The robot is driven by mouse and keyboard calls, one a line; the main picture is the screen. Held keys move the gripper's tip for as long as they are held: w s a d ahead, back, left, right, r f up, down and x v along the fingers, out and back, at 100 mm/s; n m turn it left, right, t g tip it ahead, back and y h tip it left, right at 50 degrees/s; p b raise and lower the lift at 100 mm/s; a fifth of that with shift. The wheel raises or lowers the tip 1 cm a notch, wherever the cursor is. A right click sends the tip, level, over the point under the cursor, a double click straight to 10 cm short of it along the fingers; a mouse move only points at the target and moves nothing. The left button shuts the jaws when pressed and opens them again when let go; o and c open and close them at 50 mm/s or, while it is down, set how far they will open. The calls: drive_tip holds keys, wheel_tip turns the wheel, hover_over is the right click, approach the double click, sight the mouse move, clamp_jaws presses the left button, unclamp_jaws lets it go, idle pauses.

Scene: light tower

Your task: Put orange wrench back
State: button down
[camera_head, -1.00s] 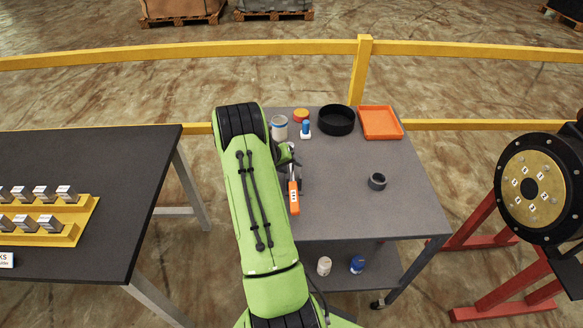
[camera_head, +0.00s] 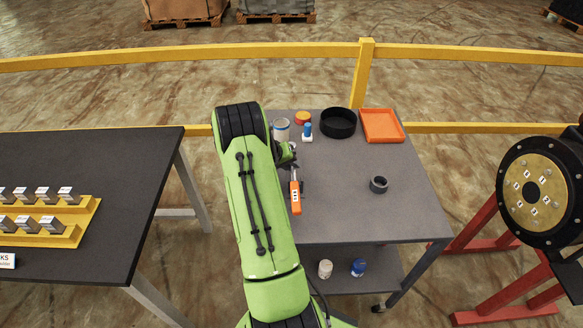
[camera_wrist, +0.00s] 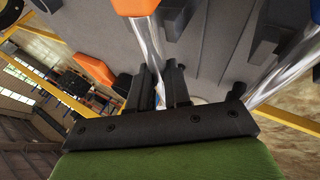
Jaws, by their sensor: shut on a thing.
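The orange wrench (camera_head: 295,198) has an orange handle and a bright metal shaft. In the head view it is at the left part of the grey cart top (camera_head: 350,220), with its handle toward me. My gripper (camera_wrist: 160,88) is shut on its metal shaft, seen in the wrist view with the orange handle (camera_wrist: 133,6) at the top edge. My arm hides part of the gripper in the head view. I cannot tell how high the wrench is above the cart top.
An orange tray (camera_head: 382,126), a black round bowl (camera_head: 338,123), a dark ring (camera_head: 378,185) and small containers (camera_head: 281,129) stand on the cart. A black table (camera_head: 90,190) is at left, a gold-faced flange (camera_head: 533,190) at right. The cart's right front is clear.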

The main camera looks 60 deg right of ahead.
wheel_tip(320, 180, up, 8)
drive_tip(key=shift+r+p, duration=0.1)
drive_tip(key=shift+p, duration=0.45)
drive_tip(key=shift+s+r+p, duration=0.25)
drive_tip(key=shift+s+p, duration=0.05)
drive_tip(key=shift+p, duration=0.35)
drive_tip(key=shift+s+d+f+m+t+y+p, duration=0.15)
drive_tip(key=shift+m+t+y+p, duration=0.2)
drive_tip(key=shift+y+p, duration=0.2)
drive_tip(key=shift+s+f+t, duration=0.1)
drive_tip(key=shift+f+t, duration=0.15)
drive_tip(key=shift+f, duration=0.1)
drive_tip(key=shift+f, duration=0.1)
drive_tip(key=shift+f+b, duration=2.65)
drive_tip(key=shift+f, duration=0.35)
